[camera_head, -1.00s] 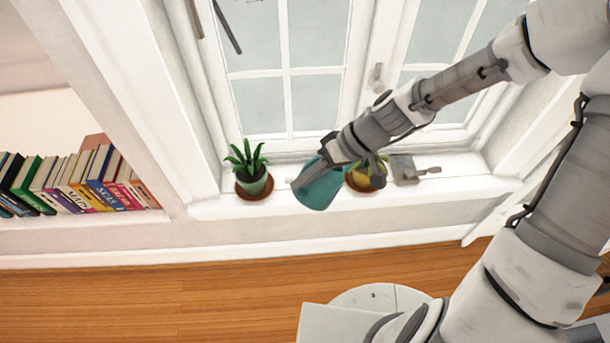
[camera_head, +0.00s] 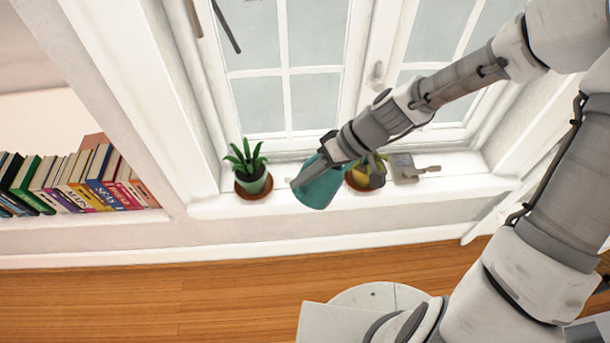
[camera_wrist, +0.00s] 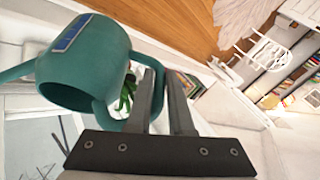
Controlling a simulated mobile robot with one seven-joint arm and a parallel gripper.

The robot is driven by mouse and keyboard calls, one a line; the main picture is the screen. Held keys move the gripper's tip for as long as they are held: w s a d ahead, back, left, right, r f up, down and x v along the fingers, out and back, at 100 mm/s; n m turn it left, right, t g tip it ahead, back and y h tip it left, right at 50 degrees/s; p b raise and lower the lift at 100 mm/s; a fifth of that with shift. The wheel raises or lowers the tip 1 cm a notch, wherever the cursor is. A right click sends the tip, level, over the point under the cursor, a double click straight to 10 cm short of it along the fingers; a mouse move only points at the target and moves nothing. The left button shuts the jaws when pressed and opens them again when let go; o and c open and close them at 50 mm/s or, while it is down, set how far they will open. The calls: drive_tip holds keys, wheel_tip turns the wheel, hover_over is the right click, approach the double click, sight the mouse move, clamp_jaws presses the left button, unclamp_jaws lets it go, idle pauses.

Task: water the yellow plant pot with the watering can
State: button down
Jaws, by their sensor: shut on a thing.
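The teal watering can (camera_head: 319,188) is held at the end of my arm, in front of the window sill. In the wrist view the can (camera_wrist: 88,62) shows at upper left, with its spout toward the left edge and its handle at the fingers. My gripper (camera_wrist: 165,75) is shut on the can's handle; its fingertips also show in the head view (camera_head: 304,180). The yellow plant pot (camera_head: 361,177) stands on the sill just right of the can, partly hidden by my wrist and the can.
A green potted plant (camera_head: 252,172) in a brown saucer stands on the sill left of the can. A grey object (camera_head: 404,167) lies right of the yellow pot. Books (camera_head: 85,180) line a shelf at left. The window (camera_head: 290,70) is close behind.

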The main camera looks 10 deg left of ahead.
drive_tip(key=shift+r, duration=0.1)
idle(0.3)
drive_tip(key=p, duration=0.1)
drive_tip(key=r+p, duration=0.1)
drive_tip(key=p, duration=0.1)
drive_tip(key=shift+w+r, duration=0.2)
drive_tip(key=shift+r, duration=0.05)
drive_tip(key=shift+w+d+r+g+y+p, duration=0.2)
drive_tip(key=shift+r+g+y+p, duration=0.15)
drive_tip(key=shift+p, duration=0.6)
drive_tip(key=shift+d+p, duration=0.1)
drive_tip(key=shift+p, duration=0.3)
drive_tip(key=shift+w, duration=0.1)
drive_tip(key=shift+d+f+b, duration=0.15)
drive_tip(key=shift+b, duration=0.35)
drive_tip(key=shift+w+d+g+b, duration=0.1)
drive_tip(key=shift+w+g+b, duration=0.05)
drive_tip(key=shift+g+b, duration=0.15)
drive_tip(key=shift+w+d+r+y+b, duration=0.1)
drive_tip(key=shift+w+r+y+b, duration=0.15)
drive_tip(key=shift+r, duration=0.25)
drive_tip(key=shift+w+d+r+y+b, duration=0.1)
drive_tip(key=shift+r+y+b, duration=0.15)
drive_tip(key=shift+r, duration=0.25)
drive_tip(key=shift+f, duration=0.1)
